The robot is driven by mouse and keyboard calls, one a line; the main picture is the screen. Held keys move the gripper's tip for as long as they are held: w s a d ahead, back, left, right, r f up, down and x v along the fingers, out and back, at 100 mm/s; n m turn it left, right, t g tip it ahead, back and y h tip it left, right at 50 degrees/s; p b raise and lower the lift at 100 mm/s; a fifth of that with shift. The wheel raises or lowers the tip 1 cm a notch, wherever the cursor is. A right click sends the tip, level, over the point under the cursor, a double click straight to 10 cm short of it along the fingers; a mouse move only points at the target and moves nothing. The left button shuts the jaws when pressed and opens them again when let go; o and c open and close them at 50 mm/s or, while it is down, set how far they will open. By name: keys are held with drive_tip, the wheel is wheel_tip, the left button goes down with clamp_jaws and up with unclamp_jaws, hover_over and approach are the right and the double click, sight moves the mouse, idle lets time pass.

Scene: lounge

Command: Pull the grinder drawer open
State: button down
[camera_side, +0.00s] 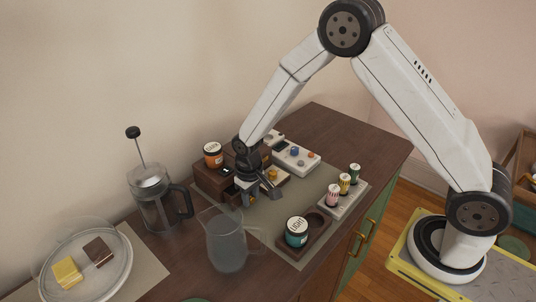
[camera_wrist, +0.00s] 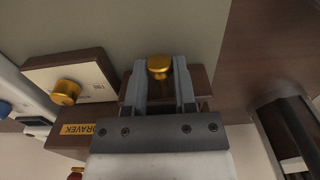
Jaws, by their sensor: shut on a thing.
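The grinder is a dark brown wooden box (camera_side: 209,180) near the wall in the side view, and its side with a gold name label (camera_wrist: 78,129) shows in the wrist view. My gripper (camera_side: 262,194) is low in front of it. In the wrist view my gripper (camera_wrist: 159,75) has its two grey fingers on either side of a round brass knob (camera_wrist: 158,64), shut on it. Brown wood of the drawer (camera_wrist: 200,78) shows beside and behind the fingers. The fingers hide most of the drawer front, and I cannot tell how far out it stands.
A pale panel with another brass knob (camera_wrist: 65,92) is beside the drawer. A glass jug (camera_side: 226,243) and a French press (camera_side: 156,200) stand left of my gripper. A tray with small jars (camera_side: 343,201) and a teal jar (camera_side: 297,232) are to the right.

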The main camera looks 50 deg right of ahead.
drive_tip(key=shift+s, duration=0.1)
idle(0.3)
drive_tip(key=shift+s, duration=1.45)
drive_tip(key=shift+c, duration=2.2)
unclamp_jaws()
drive_tip(key=shift+r, duration=0.15)
wheel_tip(320, 180, up, 8)
drive_tip(key=shift+f, duration=0.2)
